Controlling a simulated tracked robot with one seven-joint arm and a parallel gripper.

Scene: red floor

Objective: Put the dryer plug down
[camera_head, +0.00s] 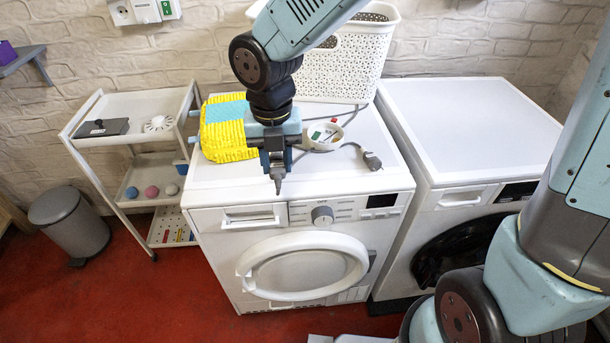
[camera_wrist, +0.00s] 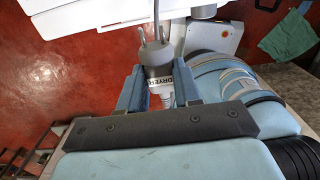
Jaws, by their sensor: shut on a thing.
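My gripper (camera_head: 276,168) hangs near the front edge of the left washing machine's white top (camera_head: 230,188), pointing down. It is shut on the dryer plug (camera_head: 277,184), a grey plug whose prongs point down. In the wrist view the plug (camera_wrist: 157,62) sits between the two blue fingers of my gripper (camera_wrist: 158,88), and its label reads "DRYER". I cannot tell whether the plug touches the machine's top.
A second grey plug (camera_head: 373,161) lies on the same top, right of a white round-ended socket block (camera_head: 325,135). A yellow and blue bundle (camera_head: 225,140) and a white basket (camera_head: 345,60) stand behind. Wall sockets (camera_head: 145,10) are at upper left. The front right of the top is clear.

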